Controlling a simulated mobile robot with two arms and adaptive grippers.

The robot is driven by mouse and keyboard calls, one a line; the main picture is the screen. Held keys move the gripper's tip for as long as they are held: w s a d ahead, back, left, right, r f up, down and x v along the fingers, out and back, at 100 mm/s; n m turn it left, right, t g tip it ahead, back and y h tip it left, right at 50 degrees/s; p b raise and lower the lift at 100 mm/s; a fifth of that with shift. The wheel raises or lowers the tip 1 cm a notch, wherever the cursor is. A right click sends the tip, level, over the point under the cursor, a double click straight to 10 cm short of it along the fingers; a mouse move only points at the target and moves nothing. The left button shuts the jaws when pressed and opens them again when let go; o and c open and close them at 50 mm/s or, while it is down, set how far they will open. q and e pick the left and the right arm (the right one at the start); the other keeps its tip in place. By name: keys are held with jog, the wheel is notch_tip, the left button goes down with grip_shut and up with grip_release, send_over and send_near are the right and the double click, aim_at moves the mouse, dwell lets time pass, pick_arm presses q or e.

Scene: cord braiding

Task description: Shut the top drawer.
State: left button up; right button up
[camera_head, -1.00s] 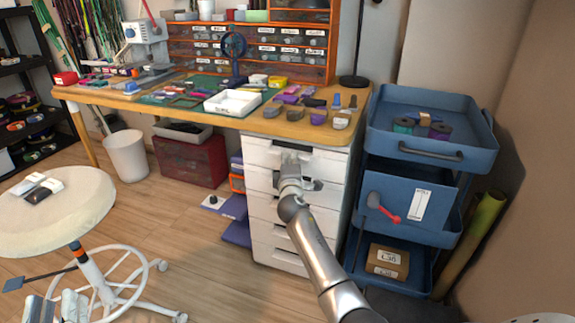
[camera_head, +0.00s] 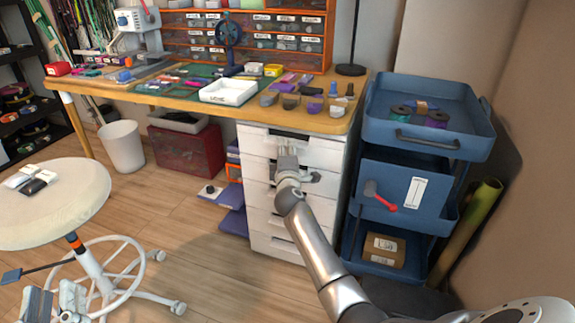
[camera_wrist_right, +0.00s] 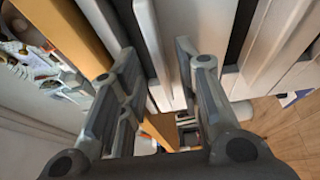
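The top drawer (camera_head: 318,149) is the uppermost white front of the drawer unit under the right end of the workbench. Its dark handle slot shows near its upper edge. I cannot tell how far it stands out. My right gripper (camera_head: 287,149) is in front of this drawer, fingers pointing at it and partly covering it. In the right wrist view the fingers of this gripper (camera_wrist_right: 158,75) are apart, with white drawer panels beyond them; contact is unclear. My left gripper (camera_head: 53,300) is at the lower left, fingers apart and empty, far from the drawers.
The workbench edge (camera_head: 190,101) overhangs the drawer unit. A blue trolley (camera_head: 425,145) stands close to its right. A white stool (camera_head: 50,205) is at the left. Purple items (camera_head: 233,221) lie on the floor left of the unit; the wooden floor before it is clear.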

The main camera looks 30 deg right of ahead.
jog(key=v, duration=1)
jog(key=shift+s, duration=0.2)
jog(key=shift+a, duration=0.15)
